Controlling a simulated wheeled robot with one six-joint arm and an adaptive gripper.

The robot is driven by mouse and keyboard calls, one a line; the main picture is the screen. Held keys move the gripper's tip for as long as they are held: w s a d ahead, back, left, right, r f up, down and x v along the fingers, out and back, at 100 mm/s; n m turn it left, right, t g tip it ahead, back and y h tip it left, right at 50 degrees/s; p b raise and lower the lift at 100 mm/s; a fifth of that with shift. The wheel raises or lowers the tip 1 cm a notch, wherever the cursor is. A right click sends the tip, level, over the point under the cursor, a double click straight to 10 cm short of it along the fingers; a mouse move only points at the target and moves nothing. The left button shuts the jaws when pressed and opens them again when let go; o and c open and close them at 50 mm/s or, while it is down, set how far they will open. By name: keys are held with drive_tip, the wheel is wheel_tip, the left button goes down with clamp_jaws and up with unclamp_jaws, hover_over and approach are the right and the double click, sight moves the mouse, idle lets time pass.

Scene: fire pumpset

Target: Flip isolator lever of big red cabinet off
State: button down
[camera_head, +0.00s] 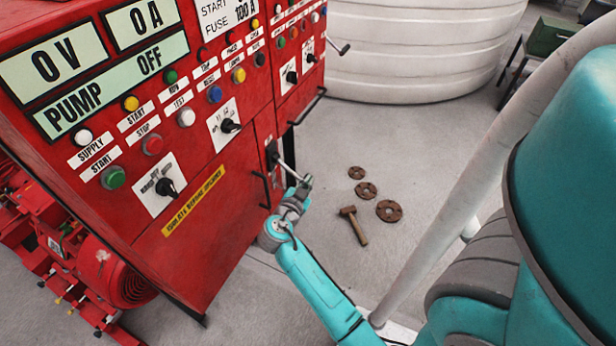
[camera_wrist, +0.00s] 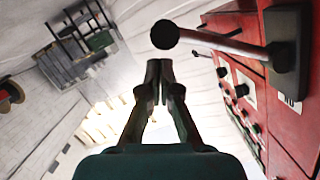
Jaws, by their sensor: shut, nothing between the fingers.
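The big red cabinet (camera_head: 215,160) fills the left of the head view, its front covered with labels, buttons and rotary knobs. The isolator lever (camera_head: 287,167) sticks out from a dark mount on the cabinet front, its end beside my gripper (camera_head: 304,184). In the wrist view the lever's shaft (camera_wrist: 225,43) runs from its mount at right to a round dark end knob. My gripper (camera_wrist: 160,72) is shut and empty, its fingertips just below the knob in that picture. I cannot tell whether they touch it.
Another lever (camera_head: 338,47) projects from the cabinet's far part. A hammer (camera_head: 354,225) and several rusty flanges (camera_head: 389,211) lie on the grey floor to the right. A white ribbed tank (camera_head: 420,50) stands behind. A black handle bar (camera_head: 308,106) is on the cabinet front.

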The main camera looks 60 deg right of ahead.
drive_tip(key=shift+w+f, duration=0.3)
drive_tip(key=shift+f, duration=0.55)
drive_tip(key=shift+f, duration=0.25)
drive_tip(key=shift+a, duration=0.15)
